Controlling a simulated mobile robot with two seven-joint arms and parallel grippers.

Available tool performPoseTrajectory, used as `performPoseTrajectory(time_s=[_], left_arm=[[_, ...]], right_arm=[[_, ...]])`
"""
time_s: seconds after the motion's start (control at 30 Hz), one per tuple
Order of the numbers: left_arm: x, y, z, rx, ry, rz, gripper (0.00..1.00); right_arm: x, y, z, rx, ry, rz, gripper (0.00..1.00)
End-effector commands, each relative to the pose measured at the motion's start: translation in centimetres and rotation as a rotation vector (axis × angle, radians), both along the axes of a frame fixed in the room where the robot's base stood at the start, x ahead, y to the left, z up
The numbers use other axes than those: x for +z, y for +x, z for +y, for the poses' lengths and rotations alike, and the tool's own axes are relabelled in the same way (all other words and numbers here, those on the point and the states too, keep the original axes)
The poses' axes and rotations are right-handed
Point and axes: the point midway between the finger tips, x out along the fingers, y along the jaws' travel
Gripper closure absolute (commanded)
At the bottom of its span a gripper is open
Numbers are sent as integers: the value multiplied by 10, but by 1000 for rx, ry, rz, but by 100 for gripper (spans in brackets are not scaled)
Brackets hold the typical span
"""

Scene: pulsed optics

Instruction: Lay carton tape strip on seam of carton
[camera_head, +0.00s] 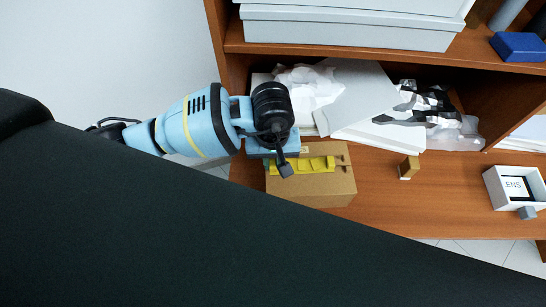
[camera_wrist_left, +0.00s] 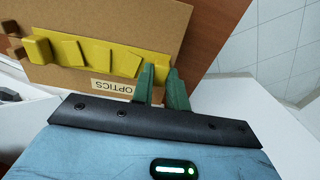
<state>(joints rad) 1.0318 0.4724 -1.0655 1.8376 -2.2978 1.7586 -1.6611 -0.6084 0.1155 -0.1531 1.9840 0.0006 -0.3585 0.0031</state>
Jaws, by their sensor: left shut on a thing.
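The carton (camera_head: 318,188) is a brown box on the wooden shelf board, below my left arm in the head view. It fills the upper left of the left wrist view (camera_wrist_left: 95,20), with an "OPTICS" label (camera_wrist_left: 114,86). The yellow tape strip (camera_head: 312,164) lies along the carton's top. In the left wrist view the strip (camera_wrist_left: 85,52) looks segmented and uneven; whether it touches all along is unclear. My left gripper (camera_wrist_left: 162,87) has green fingers shut on the strip's end near the carton's edge. In the head view my wrist hides the fingers. My right gripper is not in view.
A small brown block (camera_head: 409,167) stands right of the carton. Crumpled white packing (camera_head: 310,86) and flat sheets (camera_head: 362,92) lie behind. A shelf above holds a large pale box (camera_head: 350,30). Bare board lies between block and white box.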

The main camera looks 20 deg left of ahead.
Motion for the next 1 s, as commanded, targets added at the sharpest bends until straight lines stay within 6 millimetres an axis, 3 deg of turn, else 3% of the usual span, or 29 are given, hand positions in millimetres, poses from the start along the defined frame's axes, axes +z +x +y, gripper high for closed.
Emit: performPoseTrajectory(time_s=[0.87, 0.9, 1.0], left_arm=[[-7, 0, 0, -1, 1, 0, 100], [-6, 0, 0, -1, 1, 0, 79], [-6, 0, 0, -1, 0, 0, 66]], right_arm=[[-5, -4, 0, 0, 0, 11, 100], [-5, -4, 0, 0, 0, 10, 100], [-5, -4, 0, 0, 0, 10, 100]])
